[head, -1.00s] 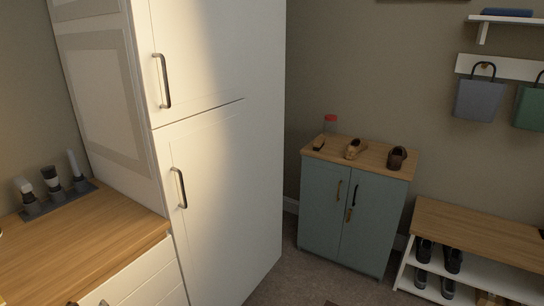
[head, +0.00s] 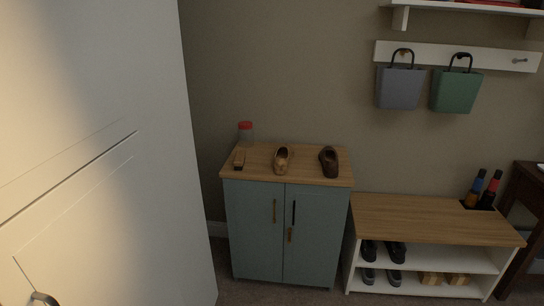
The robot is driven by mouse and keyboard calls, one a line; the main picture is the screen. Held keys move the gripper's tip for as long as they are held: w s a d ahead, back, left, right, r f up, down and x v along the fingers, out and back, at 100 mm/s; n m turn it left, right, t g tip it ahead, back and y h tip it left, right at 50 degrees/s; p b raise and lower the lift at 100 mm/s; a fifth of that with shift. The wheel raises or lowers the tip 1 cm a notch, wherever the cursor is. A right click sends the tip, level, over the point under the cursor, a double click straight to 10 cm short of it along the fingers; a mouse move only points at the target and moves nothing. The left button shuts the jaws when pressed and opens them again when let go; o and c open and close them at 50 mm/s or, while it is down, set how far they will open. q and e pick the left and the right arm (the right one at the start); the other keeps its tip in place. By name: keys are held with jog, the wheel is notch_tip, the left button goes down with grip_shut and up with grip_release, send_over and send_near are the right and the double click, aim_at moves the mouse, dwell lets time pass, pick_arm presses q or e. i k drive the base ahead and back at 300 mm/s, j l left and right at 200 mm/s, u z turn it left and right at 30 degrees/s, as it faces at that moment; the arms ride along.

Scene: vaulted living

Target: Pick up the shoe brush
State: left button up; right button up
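The shoe brush appears to be the small brown block-like item (head: 239,159) at the left end of the wooden top of the blue-grey cabinet (head: 256,232); it is too small to make out its bristles. A tan shoe (head: 282,159) and a dark brown shoe (head: 329,162) stand to its right on the same top. A clear jar with a red lid (head: 245,132) stands behind it. Neither of my grippers shows in the head view.
A tall white cupboard (head: 95,150) fills the left side. A low bench (head: 430,222) with shoes on its shelves stands right of the cabinet. A grey bag (head: 400,88) and a green bag (head: 456,92) hang above it. Two bottles (head: 482,188) stand at the bench's back right.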

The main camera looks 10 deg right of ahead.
aim_at(238, 162)
jog(key=u, duration=0.4)
jog(key=i+l+u, duration=0.6)
jog(key=l, duration=0.4)
jog(key=i+l+u, duration=0.2)
jog(key=l, duration=0.2)
